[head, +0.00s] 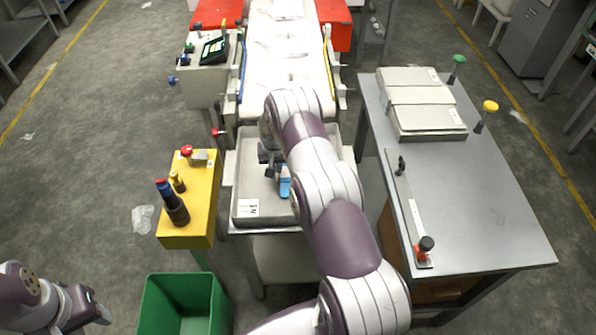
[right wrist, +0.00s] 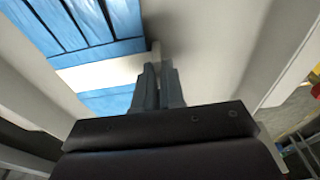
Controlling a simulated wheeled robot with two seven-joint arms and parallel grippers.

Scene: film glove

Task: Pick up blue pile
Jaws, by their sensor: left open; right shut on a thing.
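The blue pile (head: 285,187) lies in the grey tray (head: 244,192) at the end of the conveyor, partly hidden by my right arm in the head view. In the right wrist view the blue pile (right wrist: 92,28) shows as blue sheets with dark lines and a pale band. My right gripper (head: 280,170) is over the tray at the pile. Its fingers (right wrist: 158,88) are close together at the pile's edge, shut on it; the exact contact is hard to see. My left gripper (head: 98,308) is open and empty at the lower left, away from the tray.
A yellow stand (head: 188,225) with dark bottle-like items is left of the tray, with a green bin (head: 160,300) below. The conveyor (head: 285,60) is behind.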

